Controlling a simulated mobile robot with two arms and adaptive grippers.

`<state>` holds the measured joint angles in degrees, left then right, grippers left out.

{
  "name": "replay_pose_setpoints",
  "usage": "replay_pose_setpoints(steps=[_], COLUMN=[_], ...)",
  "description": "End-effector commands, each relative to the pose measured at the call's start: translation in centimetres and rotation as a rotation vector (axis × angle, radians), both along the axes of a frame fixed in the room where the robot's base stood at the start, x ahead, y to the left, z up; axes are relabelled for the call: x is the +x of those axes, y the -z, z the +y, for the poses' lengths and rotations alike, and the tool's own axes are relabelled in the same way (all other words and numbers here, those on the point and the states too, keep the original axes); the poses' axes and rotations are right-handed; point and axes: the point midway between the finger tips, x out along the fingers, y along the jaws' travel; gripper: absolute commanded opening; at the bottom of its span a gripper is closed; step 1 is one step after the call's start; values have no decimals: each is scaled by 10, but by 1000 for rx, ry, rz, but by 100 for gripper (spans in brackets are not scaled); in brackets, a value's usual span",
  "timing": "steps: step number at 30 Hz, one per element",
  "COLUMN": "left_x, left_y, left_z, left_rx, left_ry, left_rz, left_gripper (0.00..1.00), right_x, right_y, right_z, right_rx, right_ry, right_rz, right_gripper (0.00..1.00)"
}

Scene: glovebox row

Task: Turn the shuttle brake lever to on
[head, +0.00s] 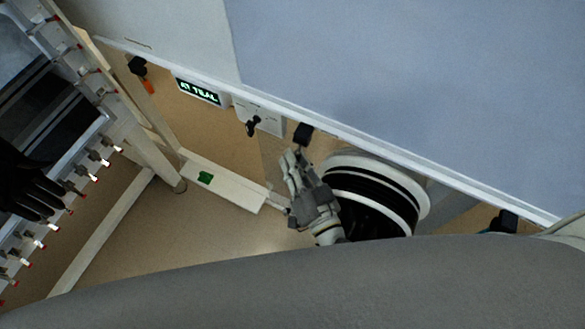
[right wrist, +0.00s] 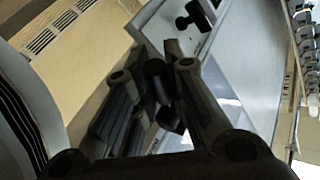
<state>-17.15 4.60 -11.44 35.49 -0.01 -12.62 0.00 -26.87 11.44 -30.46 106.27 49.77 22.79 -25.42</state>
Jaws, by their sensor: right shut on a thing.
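My right gripper (head: 292,165) is under the edge of the large pale panel. It is shut on a dark handle (head: 304,132), which shows at its fingertips. In the right wrist view the gripper (right wrist: 180,90) has dark parts of this handle (right wrist: 155,75) between its fingers. I cannot tell from any marking whether this is the shuttle brake lever, or read its setting. A separate black lever (head: 253,125) on a white plate stands to the left, apart from the gripper. It also shows in the right wrist view (right wrist: 192,18). My left gripper is not in view.
A lit sign reading "AT TEAL" (head: 198,91) is left of the white plate. A black-and-white round port (head: 375,190) is close to the right of my gripper. A black glove (head: 28,188) and a rack with several red-tipped fittings are at far left.

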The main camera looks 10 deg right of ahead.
Motion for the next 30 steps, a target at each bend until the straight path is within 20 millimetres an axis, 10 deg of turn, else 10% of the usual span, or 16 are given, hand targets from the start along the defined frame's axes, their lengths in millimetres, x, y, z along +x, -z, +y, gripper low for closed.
replay_pose_setpoints(steps=[11,17,30], left_x=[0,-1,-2], left_y=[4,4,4], left_z=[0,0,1], left_rx=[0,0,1], left_ry=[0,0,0], left_rz=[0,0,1], left_gripper=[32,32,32], right_x=[1,1,-10], right_y=[2,2,3], right_z=[-1,-1,-3], right_rx=[-15,-15,-18], right_ry=[-1,-1,-2], right_rz=[-21,-21,-19], right_gripper=[0,36,36])
